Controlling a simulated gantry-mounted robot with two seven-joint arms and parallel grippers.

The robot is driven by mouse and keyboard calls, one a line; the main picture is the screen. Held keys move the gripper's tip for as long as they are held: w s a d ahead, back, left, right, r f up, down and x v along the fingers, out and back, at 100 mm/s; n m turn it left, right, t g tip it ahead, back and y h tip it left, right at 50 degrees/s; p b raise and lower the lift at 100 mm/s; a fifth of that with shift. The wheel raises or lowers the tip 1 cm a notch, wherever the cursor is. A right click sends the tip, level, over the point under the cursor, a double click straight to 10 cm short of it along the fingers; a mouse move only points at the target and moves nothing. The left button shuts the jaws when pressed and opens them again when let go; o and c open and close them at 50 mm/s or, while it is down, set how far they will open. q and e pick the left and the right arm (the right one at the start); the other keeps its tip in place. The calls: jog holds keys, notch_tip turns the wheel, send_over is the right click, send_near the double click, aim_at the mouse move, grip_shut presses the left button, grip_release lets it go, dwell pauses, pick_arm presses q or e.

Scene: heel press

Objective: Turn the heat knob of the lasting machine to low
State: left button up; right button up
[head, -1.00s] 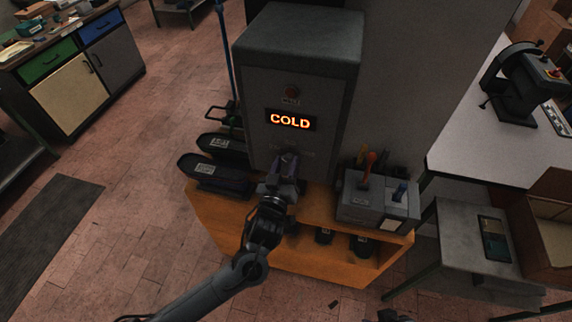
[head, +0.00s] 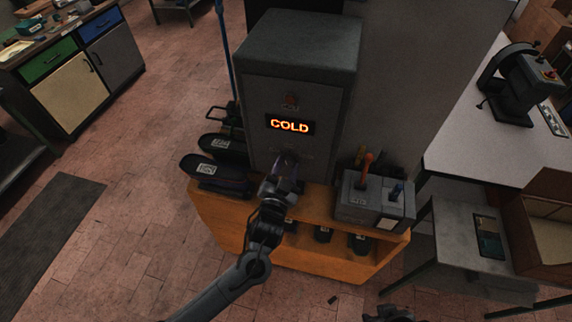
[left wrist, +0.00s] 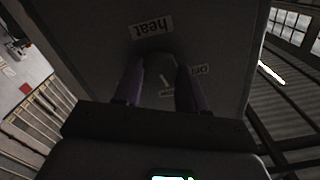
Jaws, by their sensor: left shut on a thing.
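The lasting machine (head: 303,95) is a tall grey cabinet with a lit orange sign (head: 289,125) reading COLD. My left gripper (head: 288,162) is at the lower front of the cabinet and hides the knob in the head view. In the left wrist view, its two purple fingers (left wrist: 161,80) are shut on the dark heat knob (left wrist: 160,67), which is hard to make out. A "heat" label (left wrist: 152,27) and smaller labels (left wrist: 200,70) sit on the panel around it, upside down. My right gripper (head: 392,314) shows only partly at the bottom edge; its jaws are unclear.
The cabinet stands on a wooden bench (head: 230,222). A white table (head: 470,140) stands further right.

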pick_arm(q)
jog(key=shift+m+p, duration=0.45)
jog(key=shift+m, duration=0.75)
jog(key=o, duration=1.1)
jog(key=shift+c, duration=0.2)
